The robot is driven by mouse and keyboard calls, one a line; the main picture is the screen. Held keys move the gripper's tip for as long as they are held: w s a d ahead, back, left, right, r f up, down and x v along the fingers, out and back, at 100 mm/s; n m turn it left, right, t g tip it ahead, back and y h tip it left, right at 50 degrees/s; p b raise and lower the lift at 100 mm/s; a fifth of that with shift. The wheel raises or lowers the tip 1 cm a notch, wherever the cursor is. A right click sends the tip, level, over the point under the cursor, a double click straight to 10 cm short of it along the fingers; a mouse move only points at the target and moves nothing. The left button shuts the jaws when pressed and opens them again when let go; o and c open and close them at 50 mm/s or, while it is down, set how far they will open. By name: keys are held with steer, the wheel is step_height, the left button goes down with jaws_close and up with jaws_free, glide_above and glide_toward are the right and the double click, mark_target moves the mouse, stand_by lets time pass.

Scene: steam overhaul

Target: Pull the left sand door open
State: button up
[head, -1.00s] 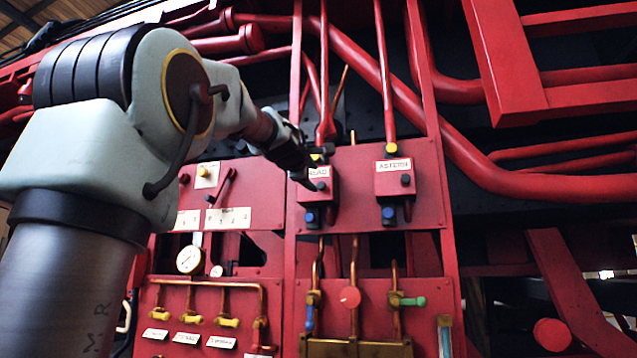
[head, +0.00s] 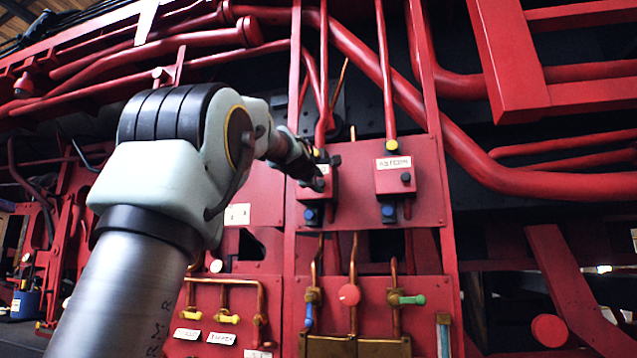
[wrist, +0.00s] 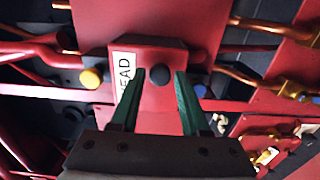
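The left sand door is the front of a small red box (head: 308,196) with a white label reading partly "EAD" in the wrist view (wrist: 124,75). A round black knob (wrist: 159,72) sits on its front. The door looks shut. My gripper (wrist: 158,75) is open, its two green fingers reaching toward the door on either side of the knob, with gaps to it. I cannot tell how far the fingertips are from the door face. In the head view my gripper (head: 316,180) is in front of the box and hides the knob there.
A similar box labelled "ASTERN" (head: 394,176) is to the right on the same red panel (head: 360,205). A yellow cap (wrist: 91,78) and a blue cap (head: 312,216) flank the left box. Red pipes (head: 386,75) rise above; copper pipes and valves (head: 352,294) are below.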

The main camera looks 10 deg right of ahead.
jaws_close()
stand_by(1.0)
